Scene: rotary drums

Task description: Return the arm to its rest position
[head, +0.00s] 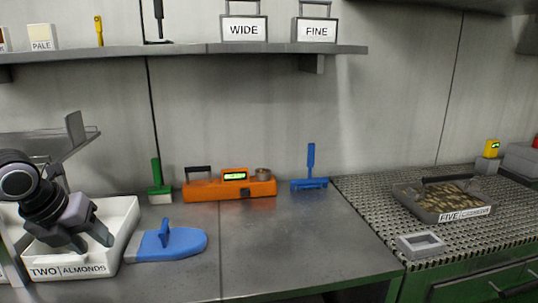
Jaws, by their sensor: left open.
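My left arm comes in from the left edge in the head view. Its dark gripper (90,240) hangs over the white bin labelled TWO ALMONDS (122,225). The two fingers are spread apart, with nothing visible between them. They overlap the bin's front area in the picture; I cannot tell their exact height above it. The arm hides much of the bin's inside. My right gripper is not in view.
A blue scoop (180,243) lies right of the bin. Behind stand a green brush (160,190), an orange device (205,190) and a blue tool (310,183). A tray labelled FIVE (415,208) sits on the perforated surface at right. The counter's front middle is clear.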

